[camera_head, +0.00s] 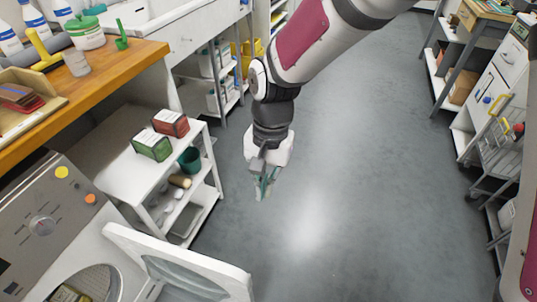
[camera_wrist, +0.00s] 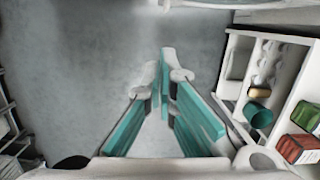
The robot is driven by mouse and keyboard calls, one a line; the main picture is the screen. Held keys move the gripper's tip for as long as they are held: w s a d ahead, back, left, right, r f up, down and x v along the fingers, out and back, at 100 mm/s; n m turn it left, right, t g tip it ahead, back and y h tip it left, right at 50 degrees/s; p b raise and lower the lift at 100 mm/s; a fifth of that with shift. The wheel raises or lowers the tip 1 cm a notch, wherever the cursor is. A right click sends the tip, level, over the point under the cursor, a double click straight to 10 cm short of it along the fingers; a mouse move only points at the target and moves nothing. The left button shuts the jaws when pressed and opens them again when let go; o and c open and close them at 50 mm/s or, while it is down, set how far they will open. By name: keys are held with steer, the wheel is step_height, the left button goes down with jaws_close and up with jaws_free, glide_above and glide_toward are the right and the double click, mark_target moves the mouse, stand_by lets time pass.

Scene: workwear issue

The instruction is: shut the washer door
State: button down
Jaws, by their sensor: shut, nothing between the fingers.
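The washer (camera_head: 75,235) stands at the lower left of the head view, with a grey control panel, a knob and coloured buttons. Its white door (camera_head: 185,268) is swung wide open and sticks out to the right, cut off by the bottom edge. The round drum opening shows beside it, with something yellowish inside. My gripper (camera_head: 264,190) is over open floor, beyond the door and apart from it. Its teal-lined fingers are together and empty, as the wrist view (camera_wrist: 167,60) also shows. A pale edge crosses the top of the wrist view; I cannot tell what it is.
A white shelf cart (camera_head: 120,175) stands left of my gripper, with a green box (camera_head: 152,144) and a red box (camera_head: 171,122) on top. Grey floor (camera_head: 350,170) is clear to the right, up to a wire trolley (camera_head: 495,150).

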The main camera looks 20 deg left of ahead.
steer(key=s+a+f+b, duration=0.2)
steer(key=s+f, duration=0.2)
steer(key=f, duration=0.4)
steer(key=s+a+f+g+b, duration=0.1)
steer(key=s+a+f+b, duration=0.1)
steer(key=s+f, duration=0.3)
step_height(320, 180, down, 4)
steer(key=shift+a+f, duration=0.1)
steer(key=shift+a, duration=0.1)
